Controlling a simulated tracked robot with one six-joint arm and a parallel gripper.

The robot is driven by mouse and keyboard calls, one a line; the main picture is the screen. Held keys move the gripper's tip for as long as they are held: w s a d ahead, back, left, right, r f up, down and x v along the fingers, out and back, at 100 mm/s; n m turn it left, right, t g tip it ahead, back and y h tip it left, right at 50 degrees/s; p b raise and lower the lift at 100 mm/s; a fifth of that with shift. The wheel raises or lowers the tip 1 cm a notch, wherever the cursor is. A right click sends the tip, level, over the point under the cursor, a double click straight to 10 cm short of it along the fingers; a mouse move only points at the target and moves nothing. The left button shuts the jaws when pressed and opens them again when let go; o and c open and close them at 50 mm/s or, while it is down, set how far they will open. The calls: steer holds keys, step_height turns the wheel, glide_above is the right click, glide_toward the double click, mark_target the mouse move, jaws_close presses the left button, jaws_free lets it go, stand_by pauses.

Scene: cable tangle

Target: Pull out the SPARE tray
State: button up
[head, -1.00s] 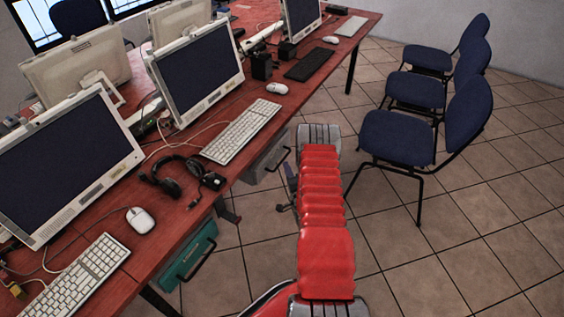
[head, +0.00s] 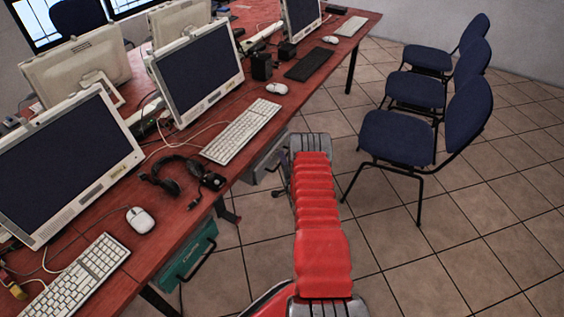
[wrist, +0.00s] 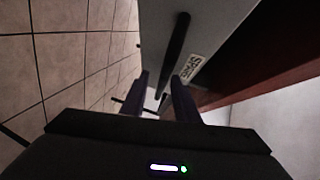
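The SPARE tray (head: 262,163) is a grey drawer under the desk's front edge in the head view, partly behind my arm. Its grey front (wrist: 205,28) fills the top of the wrist view, with a white SPARE label (wrist: 195,67) and a black bar handle (wrist: 174,50). My gripper (wrist: 161,84) is open in the wrist view. The near end of the handle shows between its two fingers; I cannot tell whether they touch it. In the head view my gripper (head: 280,191) is small and dark beside the tray.
A teal tray (head: 185,262) with a black handle hangs under the desk nearer me. The red desk (head: 222,181) holds monitors, keyboards and a headset (head: 170,178). Blue chairs (head: 405,140) stand to the right. Tiled floor (head: 440,260) is free between.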

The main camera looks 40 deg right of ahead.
steer(key=shift+c, duration=0.7)
jaws_close()
